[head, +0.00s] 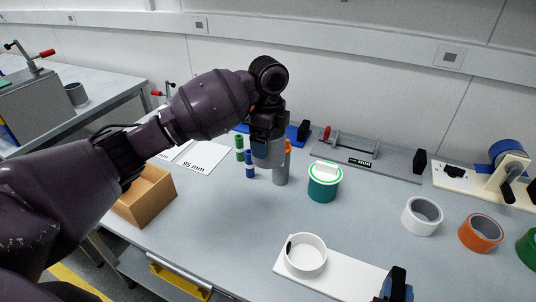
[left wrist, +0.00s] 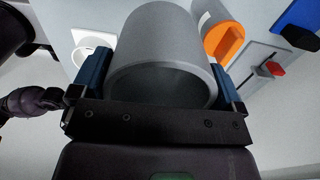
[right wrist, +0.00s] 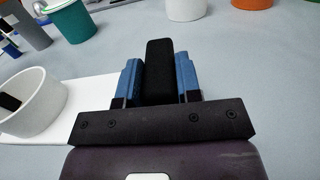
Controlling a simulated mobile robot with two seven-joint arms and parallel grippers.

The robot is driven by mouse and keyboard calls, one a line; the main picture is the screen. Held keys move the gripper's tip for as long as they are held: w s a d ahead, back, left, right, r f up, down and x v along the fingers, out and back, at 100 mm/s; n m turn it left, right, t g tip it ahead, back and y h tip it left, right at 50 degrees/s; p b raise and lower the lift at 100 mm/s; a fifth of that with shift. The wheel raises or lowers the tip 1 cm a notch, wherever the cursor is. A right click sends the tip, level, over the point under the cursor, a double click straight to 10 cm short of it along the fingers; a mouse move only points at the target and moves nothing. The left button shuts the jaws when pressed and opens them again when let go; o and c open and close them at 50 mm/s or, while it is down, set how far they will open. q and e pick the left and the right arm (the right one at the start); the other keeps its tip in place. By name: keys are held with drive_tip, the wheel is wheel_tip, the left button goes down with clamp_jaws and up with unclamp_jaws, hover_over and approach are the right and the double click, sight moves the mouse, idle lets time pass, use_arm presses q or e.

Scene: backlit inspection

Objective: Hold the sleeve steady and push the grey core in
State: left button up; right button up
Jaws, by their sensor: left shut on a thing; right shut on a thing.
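My left gripper (head: 268,133) is shut on the grey core (head: 267,156), a hollow grey cylinder held above the table near the middle. The core also fills the left wrist view (left wrist: 160,50), between the blue fingers. The white sleeve (head: 305,262), an open ring with a dark mark on its inner wall, stands on a white base plate (head: 345,282) at the front. The core is behind and left of the sleeve, apart from it. My right gripper (head: 396,286) is shut on a black block (right wrist: 158,75) at the right end of the plate.
Behind the held core stand a grey cylinder with an orange top (head: 281,172) and blue and green tubes (head: 249,163). A green tub (head: 324,182) stands behind the sleeve. White (head: 421,217) and orange (head: 480,233) rolls are to the right. A cardboard box (head: 147,197) is left.

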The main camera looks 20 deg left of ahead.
use_arm(q)
drive_tip(key=s+d+f+m, duration=0.2)
drive_tip(key=s+d+m, duration=0.1)
drive_tip(key=s+d, duration=0.4)
drive_tip(key=s+d+f+m, duration=0.2)
drive_tip(key=s+d+m, duration=0.1)
drive_tip(key=s+d, duration=0.4)
drive_tip(key=shift+s+d, duration=0.35)
drive_tip(key=shift+d, duration=0.7)
drive_tip(key=shift+f, duration=2.9)
drive_tip(key=shift+f, duration=2.65)
drive_tip(key=o, duration=0.7)
wheel_tip(320, 180, up, 12)
